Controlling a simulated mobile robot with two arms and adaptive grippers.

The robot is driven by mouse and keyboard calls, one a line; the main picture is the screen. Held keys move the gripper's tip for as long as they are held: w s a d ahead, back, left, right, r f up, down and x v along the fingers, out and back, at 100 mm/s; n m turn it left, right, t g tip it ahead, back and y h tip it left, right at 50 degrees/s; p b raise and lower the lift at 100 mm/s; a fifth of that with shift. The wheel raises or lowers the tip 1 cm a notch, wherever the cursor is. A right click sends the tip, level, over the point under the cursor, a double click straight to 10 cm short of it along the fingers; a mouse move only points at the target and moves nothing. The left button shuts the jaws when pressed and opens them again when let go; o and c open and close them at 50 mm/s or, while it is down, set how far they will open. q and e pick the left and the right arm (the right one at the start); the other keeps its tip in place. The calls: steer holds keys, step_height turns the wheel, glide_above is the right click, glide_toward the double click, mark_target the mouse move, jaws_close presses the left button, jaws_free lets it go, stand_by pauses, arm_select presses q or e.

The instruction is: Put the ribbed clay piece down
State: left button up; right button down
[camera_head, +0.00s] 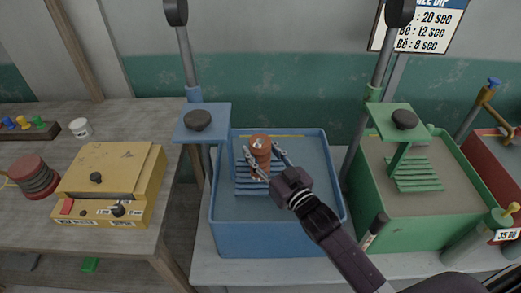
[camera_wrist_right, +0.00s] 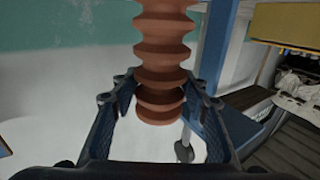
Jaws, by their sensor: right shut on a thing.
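The ribbed clay piece (camera_head: 261,150) is reddish brown and stands roughly upright between the fingers of my right gripper (camera_head: 264,166). It also shows in the right wrist view (camera_wrist_right: 164,50), with a finger of the gripper (camera_wrist_right: 160,112) on each side. In the head view it appears over the slatted blue rack (camera_head: 248,188) in the blue tub (camera_head: 228,238); I cannot tell whether its lower end touches the rack. My left gripper is not in view.
A green tub (camera_head: 372,205) with a slatted green rack (camera_head: 415,175) stands to the right, and a red tub (camera_head: 490,155) beyond it. A yellow box (camera_head: 125,165) and a ribbed reddish object (camera_head: 35,175) are on the left table.

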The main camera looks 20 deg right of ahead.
steer(key=c, duration=1.6)
jaws_free()
steer(key=shift+f, duration=0.15)
steer(key=o, duration=0.5)
steer(key=shift+c, duration=0.2)
steer(key=shift+r, duration=0.25)
steer(key=b+v, duration=0.2)
steer(key=v, duration=1)
steer(key=shift+f, duration=0.15)
